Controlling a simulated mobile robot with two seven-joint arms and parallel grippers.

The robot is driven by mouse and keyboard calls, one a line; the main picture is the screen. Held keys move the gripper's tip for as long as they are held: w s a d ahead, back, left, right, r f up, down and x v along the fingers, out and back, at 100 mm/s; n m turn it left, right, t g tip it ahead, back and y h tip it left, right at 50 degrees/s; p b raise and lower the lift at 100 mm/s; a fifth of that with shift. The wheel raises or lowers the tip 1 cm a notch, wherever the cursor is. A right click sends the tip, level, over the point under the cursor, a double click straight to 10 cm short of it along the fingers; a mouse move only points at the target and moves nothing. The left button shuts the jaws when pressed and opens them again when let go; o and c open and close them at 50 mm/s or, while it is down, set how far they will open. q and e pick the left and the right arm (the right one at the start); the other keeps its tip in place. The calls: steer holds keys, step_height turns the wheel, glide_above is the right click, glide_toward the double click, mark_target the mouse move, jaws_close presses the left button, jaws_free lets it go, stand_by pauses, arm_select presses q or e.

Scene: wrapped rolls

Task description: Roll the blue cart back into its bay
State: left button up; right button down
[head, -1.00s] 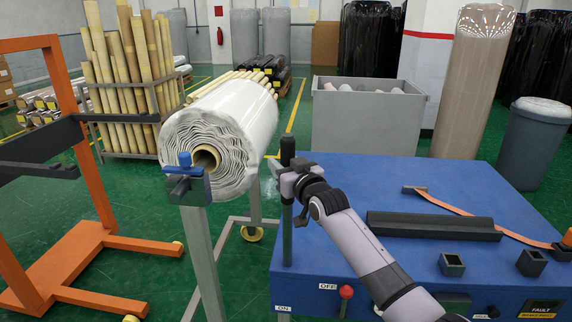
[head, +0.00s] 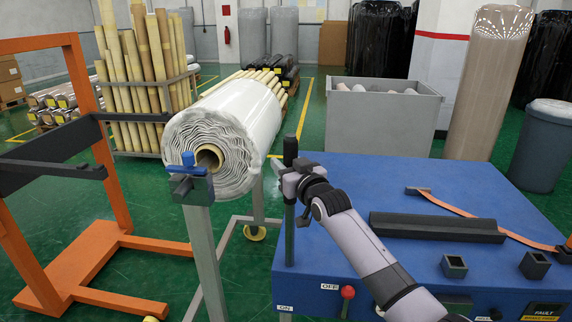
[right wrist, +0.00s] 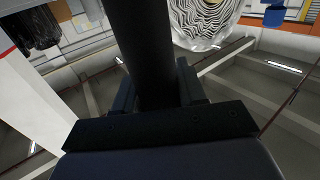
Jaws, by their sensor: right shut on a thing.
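The blue cart (head: 400,185) has a flat blue top and fills the lower right of the head view. A dark upright post (head: 289,230) with a black top stands at its left corner. My right gripper (head: 291,180) is shut on this post, just below its top. In the right wrist view the dark post (right wrist: 140,45) runs up between the fingers (right wrist: 155,88). My left gripper is not in view. No bay marking that I can pick out shows.
A white wrapped roll (head: 235,125) on a grey stand (head: 205,250) is close to the cart's left side. An orange frame (head: 75,245) stands at the left. A grey bin (head: 380,125), a tall brown-wrapped roll (head: 487,85) and a round grey bin (head: 542,145) stand behind the cart.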

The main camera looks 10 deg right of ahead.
steer(key=shift+a, duration=0.35)
steer(key=c, duration=0.8)
jaws_free()
steer(key=shift+o, duration=0.3)
steer(key=shift+a, duration=0.15)
steer(key=shift+d, duration=0.2)
steer(key=shift+s+d, duration=0.2)
steer(key=shift+s, duration=0.3)
steer(key=v, duration=0.6)
steer(key=shift+a+f, duration=0.1)
